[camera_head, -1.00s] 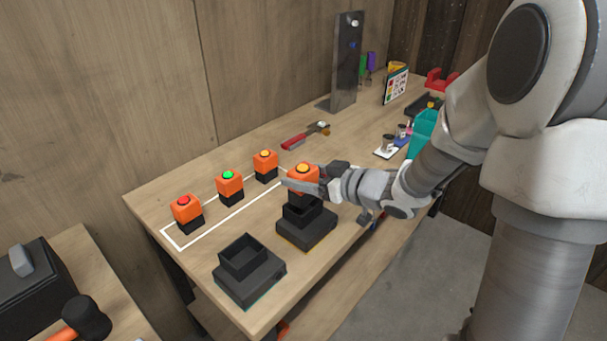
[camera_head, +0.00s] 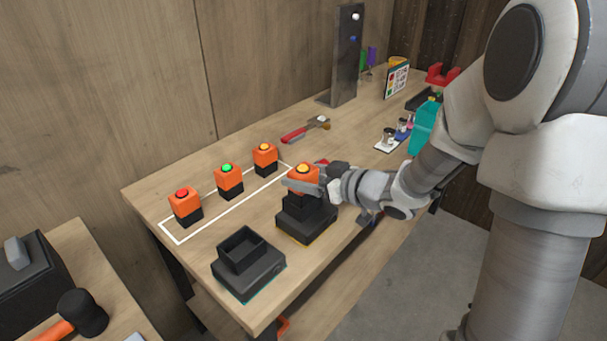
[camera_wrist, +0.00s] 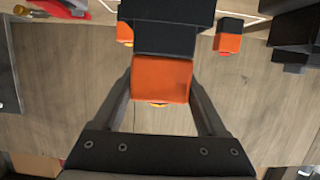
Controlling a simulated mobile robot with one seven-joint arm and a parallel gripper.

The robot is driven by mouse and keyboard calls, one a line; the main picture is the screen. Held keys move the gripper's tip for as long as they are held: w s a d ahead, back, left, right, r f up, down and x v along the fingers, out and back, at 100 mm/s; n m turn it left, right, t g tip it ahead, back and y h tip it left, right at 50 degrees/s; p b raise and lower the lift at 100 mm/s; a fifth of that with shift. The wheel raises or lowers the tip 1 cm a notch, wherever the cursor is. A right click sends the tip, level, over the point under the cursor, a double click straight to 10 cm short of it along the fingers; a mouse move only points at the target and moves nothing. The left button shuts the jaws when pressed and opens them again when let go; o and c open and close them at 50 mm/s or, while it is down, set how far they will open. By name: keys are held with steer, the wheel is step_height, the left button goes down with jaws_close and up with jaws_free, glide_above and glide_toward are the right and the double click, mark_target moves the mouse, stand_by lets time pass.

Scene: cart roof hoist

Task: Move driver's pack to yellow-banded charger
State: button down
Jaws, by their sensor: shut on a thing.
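An orange pack with a yellow-orange button (camera_head: 303,178) is upright between the fingers of my gripper (camera_head: 304,186), which is shut on it. In the wrist view, the orange block (camera_wrist: 163,82) with its black lower part sits between the fingers (camera_wrist: 161,88). The pack is right at the socket of the yellow-edged black charger (camera_head: 307,225). I cannot tell if it is fully seated. The teal-edged charger (camera_head: 262,275) has an empty socket at the front left. Packs with red (camera_head: 184,202), green (camera_head: 228,177) and yellow-orange (camera_head: 265,155) buttons stand in a row behind.
A white outline (camera_head: 180,240) surrounds the row of packs. Red-handled pliers (camera_head: 297,133) lie behind it. A dark upright panel (camera_head: 346,60) stands at the back. A side table at lower left holds a black case (camera_head: 35,285) and a mallet (camera_head: 83,313).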

steer(key=shift+f+b, duration=0.8)
steer(key=shift+f, duration=0.4)
jaws_free()
steer(key=p+v, duration=0.3)
steer(key=v, duration=1.4)
steer(key=shift+r+p, duration=0.25)
steer(key=shift+p, duration=0.05)
steer(key=shift+d, duration=0.2)
